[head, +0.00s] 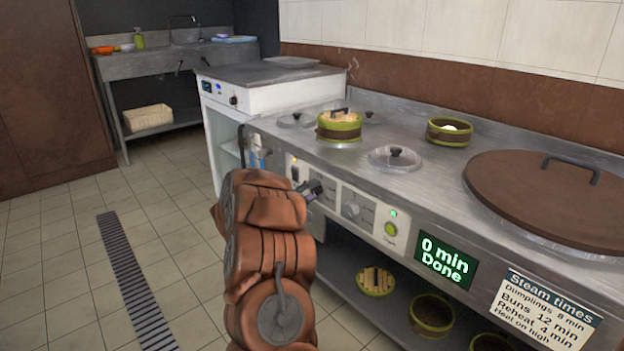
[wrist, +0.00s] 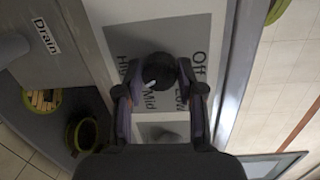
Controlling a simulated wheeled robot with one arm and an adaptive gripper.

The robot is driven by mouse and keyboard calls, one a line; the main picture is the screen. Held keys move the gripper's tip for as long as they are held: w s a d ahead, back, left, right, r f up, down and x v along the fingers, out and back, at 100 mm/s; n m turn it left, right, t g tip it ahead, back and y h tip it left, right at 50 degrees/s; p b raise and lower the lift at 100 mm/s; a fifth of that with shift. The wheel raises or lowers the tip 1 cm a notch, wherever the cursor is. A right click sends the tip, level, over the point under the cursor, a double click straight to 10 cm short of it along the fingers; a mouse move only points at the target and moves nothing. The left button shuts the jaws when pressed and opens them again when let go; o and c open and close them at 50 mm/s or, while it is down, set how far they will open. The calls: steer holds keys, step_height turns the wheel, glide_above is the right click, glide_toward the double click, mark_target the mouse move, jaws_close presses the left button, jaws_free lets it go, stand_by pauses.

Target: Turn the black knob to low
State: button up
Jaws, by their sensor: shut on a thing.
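The black knob (wrist: 158,72) sits on a pale panel in the wrist view, with the labels High, Mid, Low and Off around it. Its white pointer mark is on the lower left side, towards Mid. My gripper (wrist: 160,90) has one finger on each side of the knob and is shut on it.
A display (head: 446,260) reads "0 min Done". Steamer baskets (head: 339,126) and lids stand on the counter. The tiled floor at left is clear.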

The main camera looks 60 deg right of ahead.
steer(key=n+g+p, duration=0.1)
steer(key=n+p, duration=0.5)
steer(key=p, duration=0.2)
steer(key=n+g+y+p, duration=0.1)
steer(key=n+p, duration=0.6)
steer(key=p, duration=0.2)
steer(key=shift+f+n+p, duration=0.15)
steer(key=shift+n+p, duration=0.25)
steer(key=shift+n, duration=1.4)
steer(key=shift+g, duration=0.3)
steer(key=o, duration=1.1)
steer(key=shift+o, duration=0.2)
steer(key=v, duration=1.2)
